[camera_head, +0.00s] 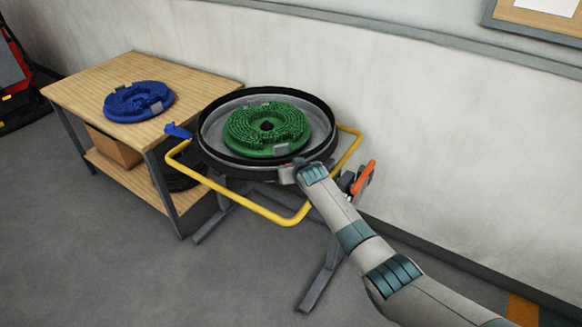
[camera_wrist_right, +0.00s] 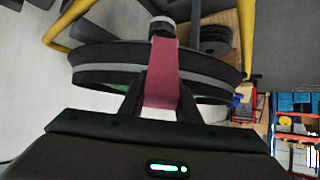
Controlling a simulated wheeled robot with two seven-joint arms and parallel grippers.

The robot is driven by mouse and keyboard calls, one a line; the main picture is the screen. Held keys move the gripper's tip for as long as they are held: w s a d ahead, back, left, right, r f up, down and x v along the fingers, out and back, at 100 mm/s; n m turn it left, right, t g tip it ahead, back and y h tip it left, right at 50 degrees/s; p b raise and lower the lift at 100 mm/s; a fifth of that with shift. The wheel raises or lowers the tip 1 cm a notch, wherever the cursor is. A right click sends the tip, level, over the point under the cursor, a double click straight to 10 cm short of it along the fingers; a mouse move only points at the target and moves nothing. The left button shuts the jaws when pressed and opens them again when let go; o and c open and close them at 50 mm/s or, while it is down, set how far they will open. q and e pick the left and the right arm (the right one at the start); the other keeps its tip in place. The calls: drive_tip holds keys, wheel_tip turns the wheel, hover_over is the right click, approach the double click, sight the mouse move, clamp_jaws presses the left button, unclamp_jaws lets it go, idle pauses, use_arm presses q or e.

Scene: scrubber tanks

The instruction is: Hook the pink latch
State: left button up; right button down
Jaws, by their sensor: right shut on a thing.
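The pink latch (camera_wrist_right: 162,75) shows in the right wrist view as a flat strap running from between my right gripper's fingers across the outside of the tank's dark rim. Its far end meets a dark post with a pale cap (camera_wrist_right: 162,26); I cannot tell whether it is hooked there. My right gripper (camera_wrist_right: 160,108) is shut on the strap's near end. In the head view the same gripper (camera_head: 290,172) is at the front right of the round black-rimmed tank (camera_head: 203,147), largely hiding the latch. My left gripper is not in view.
A green round brush (camera_head: 245,126) lies inside the tank. A yellow bar frame (camera_head: 242,207) surrounds the tank's stand, with an orange handle (camera_head: 363,177) at right. A wooden table (camera_head: 95,82) with a blue brush (camera_head: 139,101) stands left. The wall is close behind.

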drive_tip(key=shift+w, duration=0.1)
idle(0.3)
drive_tip(key=c, duration=1.3)
unclamp_jaws()
drive_tip(key=shift+c, duration=0.2)
drive_tip(key=shift+r, duration=0.15)
drive_tip(key=shift+v, duration=1.25)
drive_tip(key=b+v, duration=0.2)
drive_tip(key=v, duration=1.2)
drive_tip(key=shift+s+r, duration=0.25)
drive_tip(key=shift+d, duration=0.1)
